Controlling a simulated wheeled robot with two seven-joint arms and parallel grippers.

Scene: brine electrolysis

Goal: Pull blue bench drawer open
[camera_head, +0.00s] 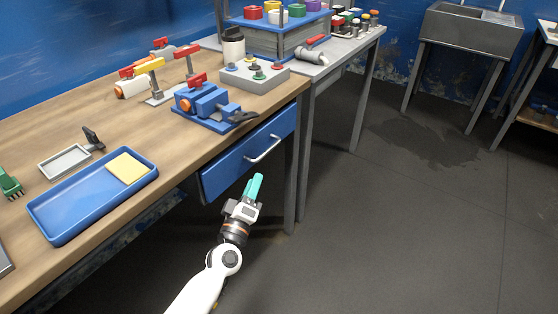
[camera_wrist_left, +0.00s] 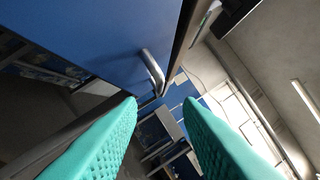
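The blue bench drawer (camera_head: 230,168) sits under the right end of the wooden bench, its front flush under the top as far as I can tell. Its silver bar handle (camera_head: 264,149) is on the front. In the left wrist view the blue drawer front (camera_wrist_left: 95,35) fills the upper left, with the handle (camera_wrist_left: 152,70) ahead of the fingertips. My left gripper (camera_head: 254,187) is in front of and below the handle, apart from it. Its teal fingers (camera_wrist_left: 160,112) are spread with nothing between them. My right gripper is not in view.
The wooden bench (camera_head: 130,108) carries a blue tray (camera_head: 55,218) with a yellow sponge (camera_head: 128,168), a blue vise (camera_head: 205,103) and a grey button box (camera_head: 254,78). A bench leg (camera_head: 291,190) stands just right of the drawer. The floor (camera_head: 400,220) to the right is clear.

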